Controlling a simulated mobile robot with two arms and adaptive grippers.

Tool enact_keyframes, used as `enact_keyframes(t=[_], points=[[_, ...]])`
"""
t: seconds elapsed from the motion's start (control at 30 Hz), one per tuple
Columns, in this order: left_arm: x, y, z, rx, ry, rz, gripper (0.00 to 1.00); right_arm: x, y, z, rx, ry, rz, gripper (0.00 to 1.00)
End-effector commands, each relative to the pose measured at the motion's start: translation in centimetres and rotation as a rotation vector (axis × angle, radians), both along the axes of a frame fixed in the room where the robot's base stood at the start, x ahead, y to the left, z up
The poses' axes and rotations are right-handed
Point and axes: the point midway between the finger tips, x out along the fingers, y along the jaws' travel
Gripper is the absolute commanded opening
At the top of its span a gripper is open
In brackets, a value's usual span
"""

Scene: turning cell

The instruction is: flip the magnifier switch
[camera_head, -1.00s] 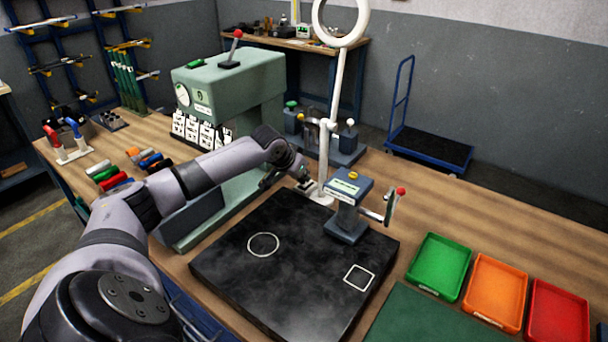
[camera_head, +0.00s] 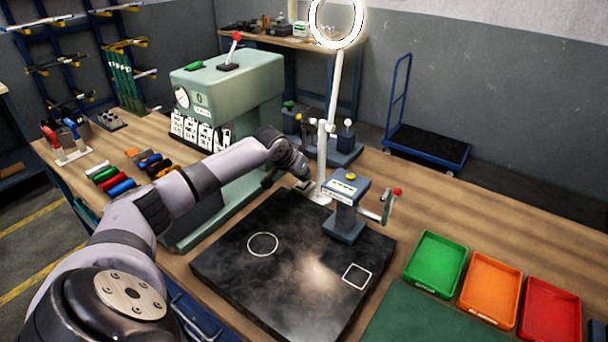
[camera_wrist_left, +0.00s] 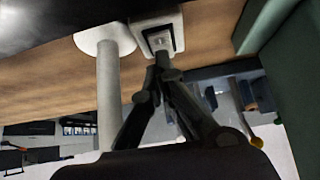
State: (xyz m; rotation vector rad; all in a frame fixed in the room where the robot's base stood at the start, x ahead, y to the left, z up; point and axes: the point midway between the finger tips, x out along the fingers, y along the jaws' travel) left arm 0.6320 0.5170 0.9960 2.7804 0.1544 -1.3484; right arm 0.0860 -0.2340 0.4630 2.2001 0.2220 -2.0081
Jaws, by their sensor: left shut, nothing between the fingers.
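The magnifier stands on the bench as a white post (camera_head: 333,105) with a ring lamp (camera_head: 338,22) at its top, and the ring glows brightly. In the left wrist view, its post (camera_wrist_left: 108,95) and round base (camera_wrist_left: 104,38) show beside a pale switch box (camera_wrist_left: 158,28) with a dark-framed rocker. My left gripper (camera_wrist_left: 162,68) is shut and empty, its fingertips at the near edge of the switch, apparently touching or very close. In the head view, my left gripper (camera_head: 303,185) is at the foot of the post, partly hidden by its wrist. My right gripper is not in view.
A black plate (camera_head: 290,265) lies in front, with a blue-grey gauge stand (camera_head: 345,210) on it close to the gripper. A green press (camera_head: 230,90) stands to the left. Green (camera_head: 436,262), orange (camera_head: 490,290) and red (camera_head: 551,312) trays sit at the right.

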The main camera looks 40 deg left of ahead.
Motion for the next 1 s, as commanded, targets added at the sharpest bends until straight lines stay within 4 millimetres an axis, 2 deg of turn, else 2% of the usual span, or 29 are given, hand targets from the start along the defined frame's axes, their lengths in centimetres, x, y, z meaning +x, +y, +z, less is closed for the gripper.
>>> enact_keyframes(t=[0.23,0.53,0.6,0.67,1.0], points=[[0.0,-0.1,1.0,0.0,0.0,0.0,0.0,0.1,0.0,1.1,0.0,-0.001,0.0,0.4],[0.3,-0.3,4.7,-0.002,0.001,0.0,0.0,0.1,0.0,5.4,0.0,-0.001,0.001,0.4],[-0.7,-0.3,4.4,0.003,0.0,-0.001,0.0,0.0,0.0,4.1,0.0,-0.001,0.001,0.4],[-1.5,-0.4,4.9,0.005,0.003,-0.002,0.0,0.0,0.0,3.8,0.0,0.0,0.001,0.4],[-6.1,-0.9,8.6,0.006,0.002,-0.001,0.0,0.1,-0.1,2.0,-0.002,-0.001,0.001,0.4]])
